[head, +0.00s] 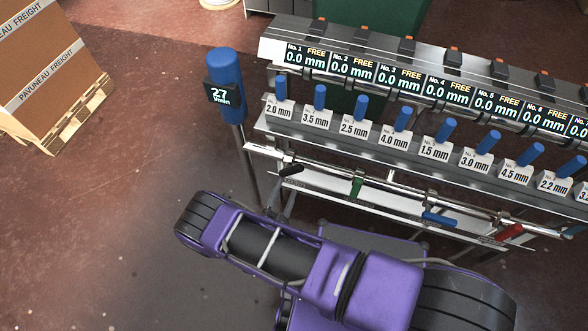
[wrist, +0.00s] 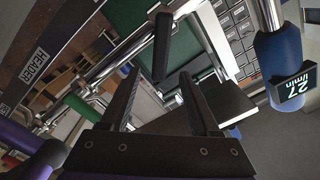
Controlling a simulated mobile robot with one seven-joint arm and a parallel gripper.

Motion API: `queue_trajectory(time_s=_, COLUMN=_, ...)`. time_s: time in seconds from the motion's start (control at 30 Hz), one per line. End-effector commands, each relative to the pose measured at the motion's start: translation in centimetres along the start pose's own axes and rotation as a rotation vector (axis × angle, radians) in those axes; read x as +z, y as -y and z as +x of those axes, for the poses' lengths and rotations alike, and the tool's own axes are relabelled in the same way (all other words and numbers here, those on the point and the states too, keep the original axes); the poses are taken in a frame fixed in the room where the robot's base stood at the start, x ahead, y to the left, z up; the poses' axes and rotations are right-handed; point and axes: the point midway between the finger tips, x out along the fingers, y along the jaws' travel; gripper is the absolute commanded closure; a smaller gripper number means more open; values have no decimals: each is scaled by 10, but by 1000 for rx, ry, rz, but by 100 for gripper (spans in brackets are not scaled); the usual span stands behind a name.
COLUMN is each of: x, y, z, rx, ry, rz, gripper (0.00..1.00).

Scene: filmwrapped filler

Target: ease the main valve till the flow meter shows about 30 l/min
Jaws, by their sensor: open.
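The blue flow meter (head: 224,85) stands on a post at the left end of the rack; its display reads 27 l/min. It also shows in the wrist view (wrist: 280,55). A black lever handle (head: 291,169) sits at the left end of the pipe nearest the meter; it seems to be the main valve, but its label is too small to read. In the wrist view the lever (wrist: 162,45) stands just beyond and between my fingertips. My gripper (wrist: 158,78) is open, with nothing visibly held; in the head view it is largely hidden by my arm.
Green (head: 356,187), blue (head: 438,219) and red (head: 508,232) handles sit farther right along the pipe. Above them is a row of blue knobs with mm labels and displays reading 0.0 mm. A palletised carton (head: 45,65) stands far left. Floor left of the rack is clear.

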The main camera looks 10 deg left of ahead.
Motion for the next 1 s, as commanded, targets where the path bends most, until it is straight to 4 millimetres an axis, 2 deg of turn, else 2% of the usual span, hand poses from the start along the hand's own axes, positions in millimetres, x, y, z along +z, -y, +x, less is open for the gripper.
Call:
queue_trajectory(time_s=0.03, x=0, y=0, z=12, rx=-1, ry=-2, rz=1, gripper=38)
queue_trajectory(time_s=0.2, x=0, y=0, z=47, rx=-1, ry=-1, rz=1, gripper=38)
queue_trajectory(time_s=0.4, x=1, y=0, z=75, rx=0, ry=1, rz=1, gripper=38)
queue_trajectory(time_s=0.6, x=1, y=0, z=86, rx=0, ry=1, rz=1, gripper=38)
queue_trajectory(time_s=0.83, x=1, y=0, z=86, rx=0, ry=2, rz=1, gripper=38)
queue_trajectory(time_s=0.87, x=1, y=0, z=86, rx=0, ry=2, rz=1, gripper=41)
queue_trajectory(time_s=1.0, x=1, y=0, z=86, rx=-1, ry=2, rz=1, gripper=66)
